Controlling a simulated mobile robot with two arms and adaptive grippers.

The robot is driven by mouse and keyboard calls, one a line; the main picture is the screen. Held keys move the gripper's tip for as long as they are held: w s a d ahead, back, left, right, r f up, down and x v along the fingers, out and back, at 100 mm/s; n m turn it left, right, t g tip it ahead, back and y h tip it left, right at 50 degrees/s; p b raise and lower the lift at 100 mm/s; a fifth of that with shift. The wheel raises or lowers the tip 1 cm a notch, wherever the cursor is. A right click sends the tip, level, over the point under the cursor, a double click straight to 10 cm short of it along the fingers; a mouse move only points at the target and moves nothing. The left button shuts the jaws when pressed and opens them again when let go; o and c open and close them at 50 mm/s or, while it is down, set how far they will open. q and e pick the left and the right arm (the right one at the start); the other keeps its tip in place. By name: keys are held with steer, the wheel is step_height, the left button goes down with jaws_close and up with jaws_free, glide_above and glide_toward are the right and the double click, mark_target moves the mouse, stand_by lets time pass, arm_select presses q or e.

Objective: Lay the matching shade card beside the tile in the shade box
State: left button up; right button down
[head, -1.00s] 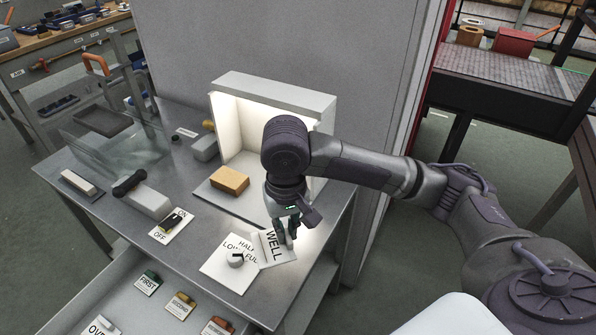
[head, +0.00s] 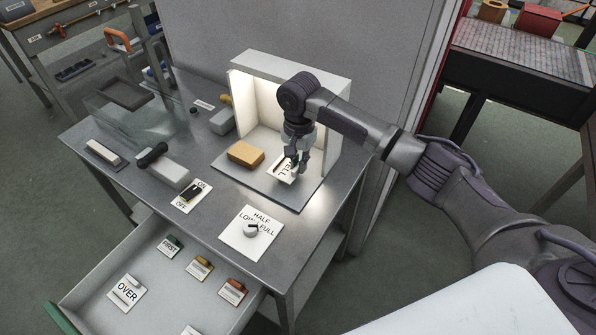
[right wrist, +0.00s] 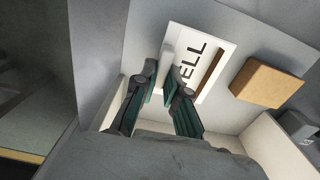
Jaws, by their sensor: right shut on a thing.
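The tan tile (head: 245,153) lies on the grey floor plate of the lit white shade box (head: 290,62). It also shows in the right wrist view (right wrist: 268,80). My right gripper (head: 296,168) reaches down into the front of the box, right of the tile in the head view. It is shut on the white card marked WELL (right wrist: 207,45), by the card's raised white grip (right wrist: 166,64). The card has a brown strip and lies flat beside the tile, apart from it. Fingers hide part of the card, and I cannot tell whether it touches the plate. My left gripper is out of view.
An open drawer (head: 199,298) below holds cards marked FIRST (head: 169,247), OVER (head: 126,294) and others. A HALF/LOW/FULL dial plate (head: 250,232) and an ON/OFF switch plate (head: 191,196) are on the bench front. The box's side walls stand close to my right gripper.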

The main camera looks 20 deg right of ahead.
steer(key=shift+f, duration=2)
steer(key=c, duration=1.2)
jaws_free()
steer(key=shift+f, duration=0.1)
step_height(320, 180, up, 12)
steer(key=shift+r, duration=0.2)
steer(key=shift+s+f, duration=0.1)
